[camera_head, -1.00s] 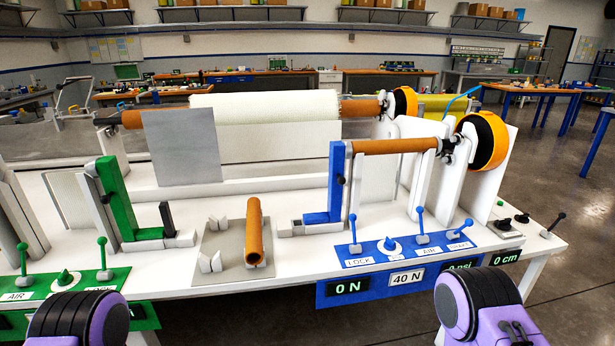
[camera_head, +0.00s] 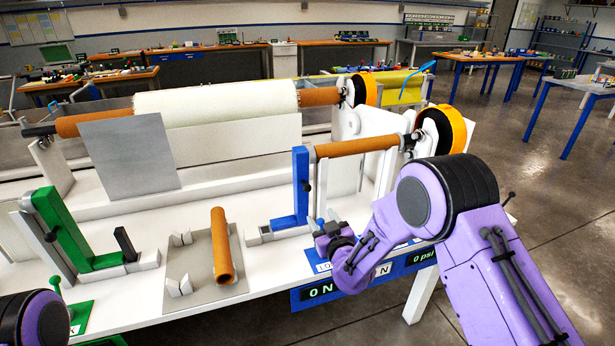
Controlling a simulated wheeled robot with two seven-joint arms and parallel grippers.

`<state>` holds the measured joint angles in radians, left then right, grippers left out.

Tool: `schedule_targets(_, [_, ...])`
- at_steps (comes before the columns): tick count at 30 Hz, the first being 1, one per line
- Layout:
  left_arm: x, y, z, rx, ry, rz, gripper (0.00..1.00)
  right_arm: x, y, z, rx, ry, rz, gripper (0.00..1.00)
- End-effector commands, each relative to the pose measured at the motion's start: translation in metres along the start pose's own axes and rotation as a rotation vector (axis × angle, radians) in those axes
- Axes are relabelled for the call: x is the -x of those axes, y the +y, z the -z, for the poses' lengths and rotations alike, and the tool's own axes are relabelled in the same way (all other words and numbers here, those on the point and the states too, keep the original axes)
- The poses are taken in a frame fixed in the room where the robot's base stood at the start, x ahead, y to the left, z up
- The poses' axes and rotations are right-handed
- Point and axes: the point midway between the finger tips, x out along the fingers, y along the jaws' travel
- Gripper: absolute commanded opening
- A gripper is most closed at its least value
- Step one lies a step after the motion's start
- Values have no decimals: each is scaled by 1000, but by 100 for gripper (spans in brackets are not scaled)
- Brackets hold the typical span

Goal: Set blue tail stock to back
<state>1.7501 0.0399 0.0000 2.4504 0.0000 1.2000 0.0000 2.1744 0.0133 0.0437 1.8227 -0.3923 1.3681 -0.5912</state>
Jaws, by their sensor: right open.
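My right gripper (camera_head: 322,232) is open near the front of the blue foot, over the blue control panel (camera_head: 415,259). I cannot tell whether it touches a lever there. My right arm hides most of the panel's levers and labels. Only part of my left arm shows at the lower left; its gripper is out of view.
A green tail stock (camera_head: 62,230) stands at the left. A brown tube (camera_head: 221,245) lies on a grey plate in the middle. A white roll (camera_head: 215,102) and orange-rimmed wheels (camera_head: 447,130) are behind. Open floor lies to the right.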

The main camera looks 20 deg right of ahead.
Motion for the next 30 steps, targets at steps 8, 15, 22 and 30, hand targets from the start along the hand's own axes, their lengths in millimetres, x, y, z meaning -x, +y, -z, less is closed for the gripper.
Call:
schedule_targets(8, [13, -1, 5, 0, 0, 0, 0, -36, 3, 35, 36, 67, 2, 53])
schedule_targets(15, [26, -2, 11, 0, 0, 0, 0, -86, 4, 36, 36, 64, 1, 53])
schedule_targets(22, [29, -3, 12, 0, 0, 0, 0, -112, 3, 35, 35, 62, 2, 53])
schedule_targets(30, [29, -3, 12, 0, 0, 0, 0, -116, 3, 35, 35, 62, 2, 53])
